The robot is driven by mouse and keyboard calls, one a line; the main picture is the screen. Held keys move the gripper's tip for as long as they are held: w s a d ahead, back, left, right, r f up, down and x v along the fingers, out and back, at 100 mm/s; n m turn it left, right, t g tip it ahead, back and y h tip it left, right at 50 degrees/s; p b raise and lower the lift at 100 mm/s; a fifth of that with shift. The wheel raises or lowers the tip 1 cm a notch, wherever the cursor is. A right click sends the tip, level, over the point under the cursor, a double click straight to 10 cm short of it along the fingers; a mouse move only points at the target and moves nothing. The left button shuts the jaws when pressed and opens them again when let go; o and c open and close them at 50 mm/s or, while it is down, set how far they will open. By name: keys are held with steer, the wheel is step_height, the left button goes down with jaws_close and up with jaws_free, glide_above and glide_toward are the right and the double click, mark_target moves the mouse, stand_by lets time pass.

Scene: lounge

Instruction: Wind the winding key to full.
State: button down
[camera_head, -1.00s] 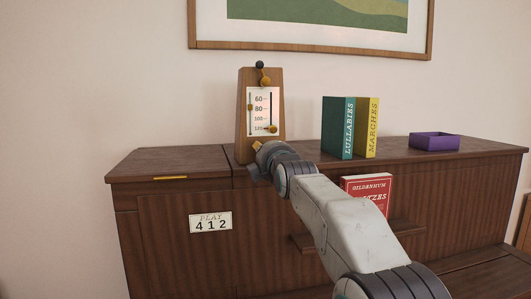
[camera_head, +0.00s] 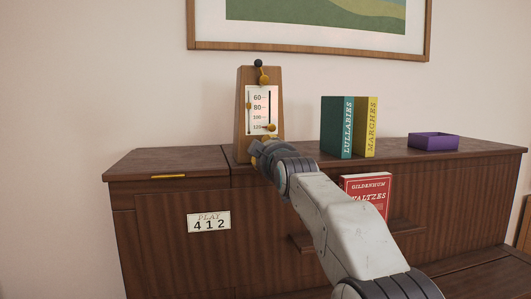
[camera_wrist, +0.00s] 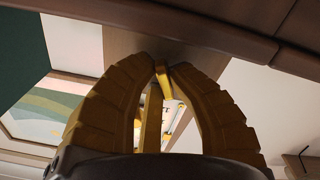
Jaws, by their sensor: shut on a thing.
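The metronome (camera_head: 243,130) is a tall tapered wooden case with a white number scale (camera_head: 256,98) on the cabinet top. My gripper (camera_head: 259,151) is at its lower front. In the wrist view my gripper (camera_wrist: 163,68) has its two ridged yellow fingers closing from both sides on a small brass piece, the winding key (camera_wrist: 165,83). Its far end meets the brown wooden case. In the head view the key is hidden by my gripper and cannot be told from the yellow fingers. How far it is wound does not show.
Green (camera_head: 334,127) and yellow (camera_head: 365,128) books stand right of the metronome, with a purple tray (camera_head: 433,141) farther right. A red book (camera_head: 366,190) stands on a ledge behind my arm.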

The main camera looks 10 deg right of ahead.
steer(key=shift+m, duration=2.3)
steer(key=shift+f, duration=0.1)
steer(key=c, duration=1.5)
jaws_free()
steer(key=shift+a, duration=0.1)
steer(key=shift+o, duration=0.2)
